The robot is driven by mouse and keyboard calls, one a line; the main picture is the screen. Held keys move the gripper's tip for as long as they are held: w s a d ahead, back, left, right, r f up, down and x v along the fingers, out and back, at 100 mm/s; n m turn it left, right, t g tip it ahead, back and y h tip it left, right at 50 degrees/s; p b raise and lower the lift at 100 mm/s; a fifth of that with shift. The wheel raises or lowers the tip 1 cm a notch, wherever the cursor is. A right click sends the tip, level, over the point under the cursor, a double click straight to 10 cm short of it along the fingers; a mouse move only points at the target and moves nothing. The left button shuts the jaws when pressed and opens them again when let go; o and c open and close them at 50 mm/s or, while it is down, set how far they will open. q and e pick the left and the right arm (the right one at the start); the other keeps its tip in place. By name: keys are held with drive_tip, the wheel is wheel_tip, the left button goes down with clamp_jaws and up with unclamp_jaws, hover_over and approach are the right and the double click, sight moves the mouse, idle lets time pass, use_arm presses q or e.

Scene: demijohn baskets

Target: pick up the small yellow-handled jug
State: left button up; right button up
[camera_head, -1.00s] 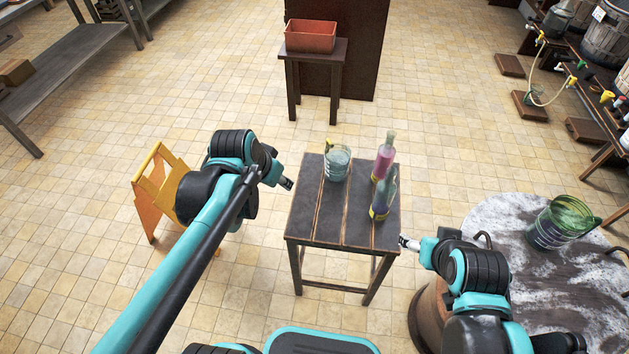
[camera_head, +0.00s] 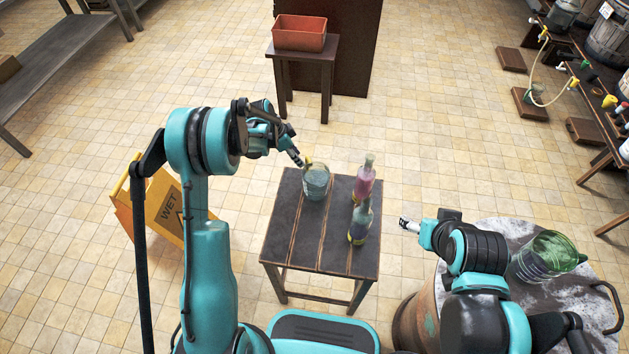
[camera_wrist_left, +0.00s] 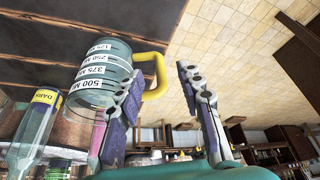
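The small clear jug (camera_head: 316,182) with a yellow handle stands upright near the far edge of the dark wooden table (camera_head: 290,240). Its handle faces the far left, toward my left gripper (camera_head: 298,160), which is close beside it. In the left wrist view the jug (camera_wrist_left: 98,72) shows measuring marks. Its yellow handle (camera_wrist_left: 157,80) lies between the spread fingers of my left gripper (camera_wrist_left: 161,74) as seen there; whether they touch is unclear. My right gripper (camera_head: 409,224) is right of the table, away from the jug; its finger opening is too small to judge.
A pink bottle (camera_head: 364,180) and a greenish bottle (camera_head: 360,222) stand right of the jug. A larger green jug (camera_head: 545,256) sits on a round barrel top (camera_head: 490,235) at right. A yellow wet-floor sign (camera_head: 165,210) stands left. A red bin (camera_head: 300,33) is on a stool behind.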

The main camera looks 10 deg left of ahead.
sight(314, 179)
use_arm(q)
drive_tip(key=b+x, duration=0.1)
drive_tip(key=x, duration=0.3)
drive_tip(key=b+x, duration=0.1)
drive_tip(key=x, duration=0.1)
drive_tip(key=shift+w+d+r+b, duration=0.1)
drive_tip(key=shift+w+d+b, duration=0.05)
drive_tip(key=shift+d+b, duration=0.2)
drive_tip(key=shift+r, duration=0.1)
clamp_jaws()
